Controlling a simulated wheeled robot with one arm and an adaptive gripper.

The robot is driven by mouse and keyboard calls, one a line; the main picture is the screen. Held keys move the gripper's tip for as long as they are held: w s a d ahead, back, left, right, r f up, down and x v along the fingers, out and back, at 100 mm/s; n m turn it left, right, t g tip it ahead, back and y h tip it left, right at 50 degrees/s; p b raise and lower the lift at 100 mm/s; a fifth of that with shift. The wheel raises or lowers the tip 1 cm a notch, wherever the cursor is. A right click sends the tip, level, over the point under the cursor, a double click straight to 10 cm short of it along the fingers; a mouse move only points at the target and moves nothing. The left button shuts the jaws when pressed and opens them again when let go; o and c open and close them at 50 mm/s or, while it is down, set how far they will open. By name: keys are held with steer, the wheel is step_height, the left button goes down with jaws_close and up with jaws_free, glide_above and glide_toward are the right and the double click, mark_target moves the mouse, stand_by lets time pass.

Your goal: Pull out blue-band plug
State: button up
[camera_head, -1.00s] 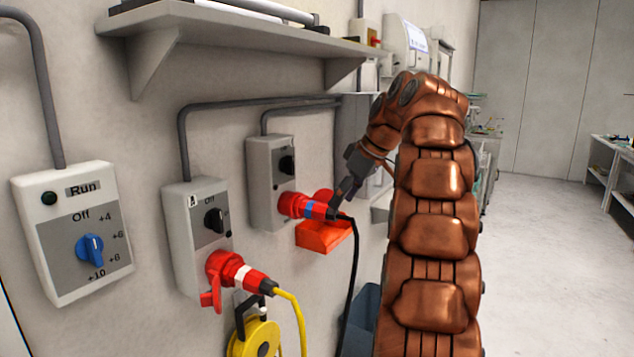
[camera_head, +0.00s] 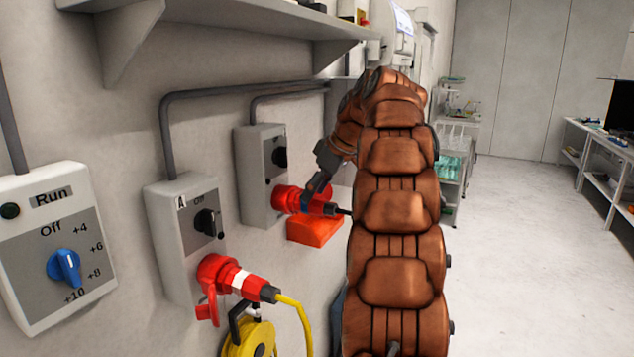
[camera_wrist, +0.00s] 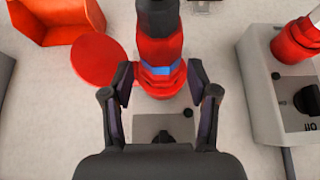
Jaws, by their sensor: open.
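The blue-band plug (camera_head: 322,208) is red with a black tail and sits in a red socket (camera_head: 284,198) on the grey far switch box (camera_head: 252,180). In the wrist view the plug's blue band (camera_wrist: 158,71) shows right by the red socket collar (camera_wrist: 160,85). My gripper (camera_wrist: 160,78) is open, with one finger on each side of the plug near the band and a gap on both sides.
A white-band plug (camera_head: 240,281) with a yellow cable sits in the nearer switch box (camera_head: 180,230), close beside. An orange-red bin (camera_head: 314,230) is on the wall beyond the plug. A shelf (camera_head: 220,32) juts out above. Open floor lies to the right.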

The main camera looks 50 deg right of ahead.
mark_target(328, 203)
steer(key=shift+p+x, duration=0.4)
steer(key=shift+x, duration=1.75)
jaws_close()
steer(key=shift+s+f, duration=0.1)
steer(key=shift+s, duration=0.15)
steer(key=shift+s+d+b, duration=0.15)
steer(key=shift+s+b, duration=0.25)
steer(key=shift+b, duration=0.15)
steer(key=shift+s+d+b, duration=0.3)
steer(key=shift+s+b, duration=0.35)
steer(key=shift+s, duration=0.2)
steer(key=shift+s+d+b, duration=0.25)
steer(key=shift+s+b, duration=0.4)
steer(key=shift+s, duration=0.25)
